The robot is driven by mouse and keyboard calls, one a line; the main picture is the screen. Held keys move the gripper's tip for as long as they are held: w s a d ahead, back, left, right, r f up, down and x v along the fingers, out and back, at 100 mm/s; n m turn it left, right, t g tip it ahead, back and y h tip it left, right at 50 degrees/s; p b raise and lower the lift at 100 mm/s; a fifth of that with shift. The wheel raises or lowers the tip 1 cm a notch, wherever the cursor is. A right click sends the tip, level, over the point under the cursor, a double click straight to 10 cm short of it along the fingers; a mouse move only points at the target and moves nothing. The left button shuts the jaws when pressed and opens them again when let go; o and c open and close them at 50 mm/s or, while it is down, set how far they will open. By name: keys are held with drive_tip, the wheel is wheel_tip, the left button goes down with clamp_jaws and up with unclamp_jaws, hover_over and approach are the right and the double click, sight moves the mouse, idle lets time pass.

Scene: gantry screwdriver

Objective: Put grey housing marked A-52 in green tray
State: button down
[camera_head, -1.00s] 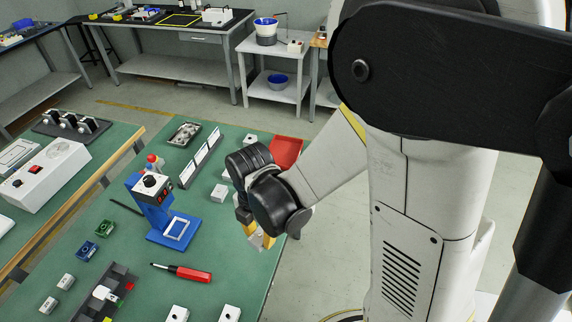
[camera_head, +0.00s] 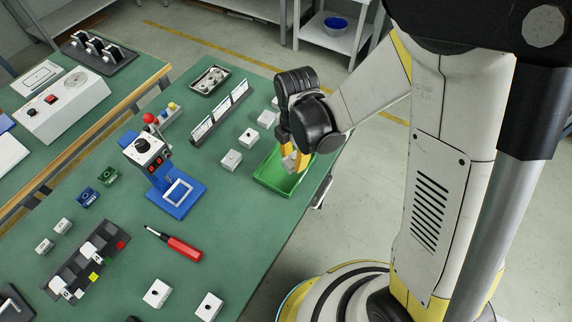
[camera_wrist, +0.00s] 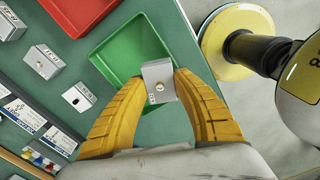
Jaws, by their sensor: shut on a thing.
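My gripper (camera_head: 290,160) has yellow fingers. In the wrist view my gripper (camera_wrist: 160,88) is shut on a grey housing (camera_wrist: 157,72) with a round hole or screw on its face; its label is too small to read surely. The green tray (camera_head: 268,184) lies near the right edge of the table. In the wrist view the tray (camera_wrist: 110,62) shows behind the housing, which overlaps its right part. The housing is held over the tray; the height between them is hard to tell. In the head view the fingers partly hide the housing (camera_head: 290,165).
A red tray (camera_wrist: 78,12) adjoins the green one. Several grey housings stand nearby, such as one (camera_head: 231,160) left of the green tray. A blue fixture (camera_head: 165,185), a red screwdriver (camera_head: 182,248) and white label stands (camera_head: 217,115) are on the table. The floor lies beyond its right edge.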

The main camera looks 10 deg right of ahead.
sight(285, 162)
drive_tip(key=w+a+f, duration=0.1)
drive_tip(key=w+a+f+b, duration=0.1)
drive_tip(key=shift+w+f, duration=0.1)
drive_tip(key=shift+w, duration=0.3)
drive_tip(key=shift+f+b, duration=1)
drive_tip(key=shift+f, duration=0.95)
drive_tip(key=shift+f, duration=0.15)
drive_tip(key=c, duration=1)
unclamp_jaws()
drive_tip(key=shift+c, duration=0.2)
